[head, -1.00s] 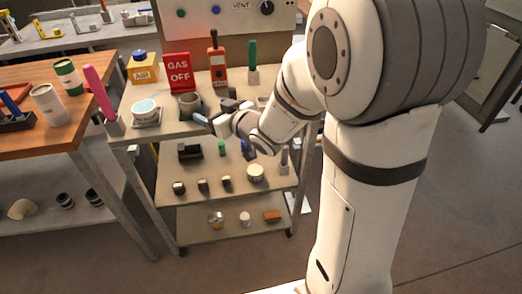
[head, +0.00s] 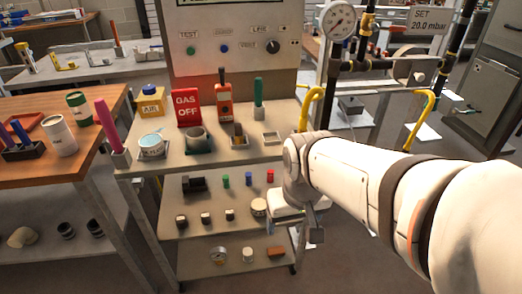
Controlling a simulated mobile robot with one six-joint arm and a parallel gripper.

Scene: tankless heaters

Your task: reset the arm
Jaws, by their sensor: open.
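My arm reaches in from the lower right of the head view, with its white forearm running left to a wrist joint by the cart's right edge. My gripper (head: 316,234) hangs below that wrist, beside the cart's shelves and lower than its top. It is small and dark in the picture, open, and I see nothing held in it.
A wooden bench (head: 75,165) stands left. Yellow hoses (head: 312,108) and a gauge (head: 338,20) are close behind my arm.

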